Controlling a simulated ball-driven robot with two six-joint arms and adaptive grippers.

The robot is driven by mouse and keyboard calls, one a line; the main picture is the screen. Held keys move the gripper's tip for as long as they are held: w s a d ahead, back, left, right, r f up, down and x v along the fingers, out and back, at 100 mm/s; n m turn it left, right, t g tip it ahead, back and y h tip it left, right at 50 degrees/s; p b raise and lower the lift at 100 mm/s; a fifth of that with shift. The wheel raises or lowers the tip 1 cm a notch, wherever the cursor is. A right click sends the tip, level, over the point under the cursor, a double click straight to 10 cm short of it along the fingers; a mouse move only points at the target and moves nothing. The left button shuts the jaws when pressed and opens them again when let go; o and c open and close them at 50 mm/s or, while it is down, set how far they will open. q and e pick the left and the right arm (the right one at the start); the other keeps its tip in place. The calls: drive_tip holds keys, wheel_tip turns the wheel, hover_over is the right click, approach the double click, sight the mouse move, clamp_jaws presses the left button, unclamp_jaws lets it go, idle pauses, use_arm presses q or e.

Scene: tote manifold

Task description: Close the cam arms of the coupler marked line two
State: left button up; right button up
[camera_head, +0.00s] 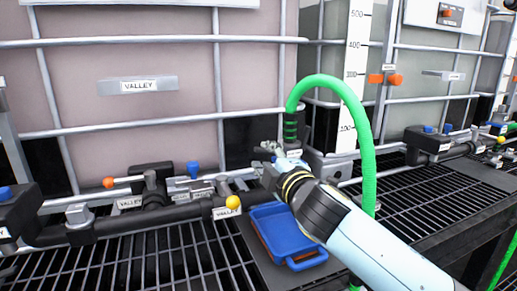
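A green hose (361,110) arches up from a dark ribbed fitting (290,127) in front of the left tote and drops behind my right arm. A coupler seems to sit at the foot of that fitting, largely hidden by my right gripper. A small white label shows there, too small to read, so I cannot confirm the line two marking. The cam arms cannot be made out. My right gripper (269,155) is at the base of the fitting, just to its left. Its fingers are small and blend with grey metal, so I cannot tell whether they are open or touching anything. My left gripper is not in view.
A dark manifold pipe (130,222) with blue, orange and yellow knobs runs along the left. Caged totes (165,60) close off the back. A white level scale (353,75) stands behind the hose.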

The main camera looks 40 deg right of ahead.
sight(260, 152)
drive_tip(key=x, duration=0.5)
drive_tip(key=shift+c, duration=0.3)
clamp_jaws()
